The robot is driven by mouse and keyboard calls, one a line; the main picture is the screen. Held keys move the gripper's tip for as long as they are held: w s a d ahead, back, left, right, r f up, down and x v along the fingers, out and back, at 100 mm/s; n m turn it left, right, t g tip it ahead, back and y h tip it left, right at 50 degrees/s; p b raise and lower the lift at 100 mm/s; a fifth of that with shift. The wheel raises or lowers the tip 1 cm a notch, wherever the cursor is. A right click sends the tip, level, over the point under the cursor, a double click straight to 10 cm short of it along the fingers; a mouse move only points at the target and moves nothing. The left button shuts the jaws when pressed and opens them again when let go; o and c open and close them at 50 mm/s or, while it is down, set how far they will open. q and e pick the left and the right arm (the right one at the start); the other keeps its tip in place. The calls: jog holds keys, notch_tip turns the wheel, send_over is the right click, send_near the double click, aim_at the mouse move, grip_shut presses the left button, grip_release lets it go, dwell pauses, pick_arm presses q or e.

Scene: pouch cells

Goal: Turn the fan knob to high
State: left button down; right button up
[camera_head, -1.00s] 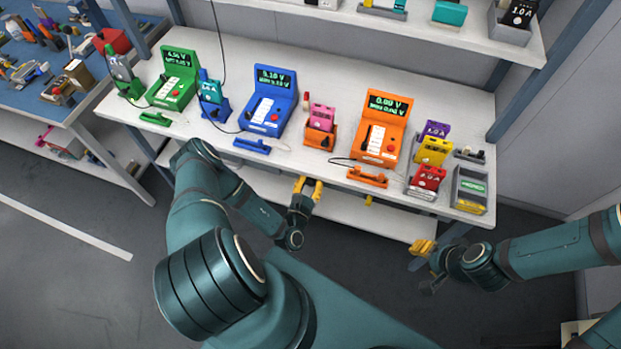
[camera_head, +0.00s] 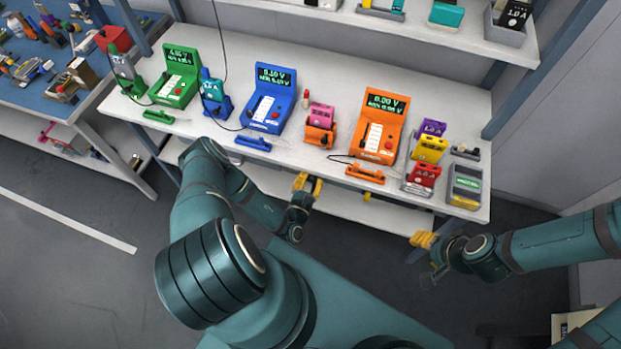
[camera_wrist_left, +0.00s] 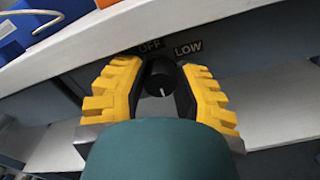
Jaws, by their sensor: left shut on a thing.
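The black fan knob (camera_wrist_left: 160,76) is under the front edge of the bench, below the labels OFF (camera_wrist_left: 150,46) and LOW (camera_wrist_left: 188,49). A white pointer mark on the knob points toward the bottom of the left wrist view. No HIGH label shows. My left gripper (camera_wrist_left: 160,88) has its yellow fingers on both sides of the knob and is shut on it. In the head view my left gripper (camera_head: 307,184) is at the bench's front edge, and the knob cannot be made out there. My right gripper (camera_head: 424,240) hangs free in front of the bench's right end.
The white bench (camera_head: 330,148) carries a green tester (camera_head: 177,75), a blue tester (camera_head: 269,98) and an orange tester (camera_head: 380,125). Small coloured units stand between and beside them. A yellow part (camera_head: 368,197) shows under the front edge. The floor in front is clear.

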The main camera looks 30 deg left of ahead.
pick_arm(q)
jog(key=shift+w+r, duration=0.1)
jog(key=c, duration=0.9)
grip_release()
jog(key=v, duration=1.2)
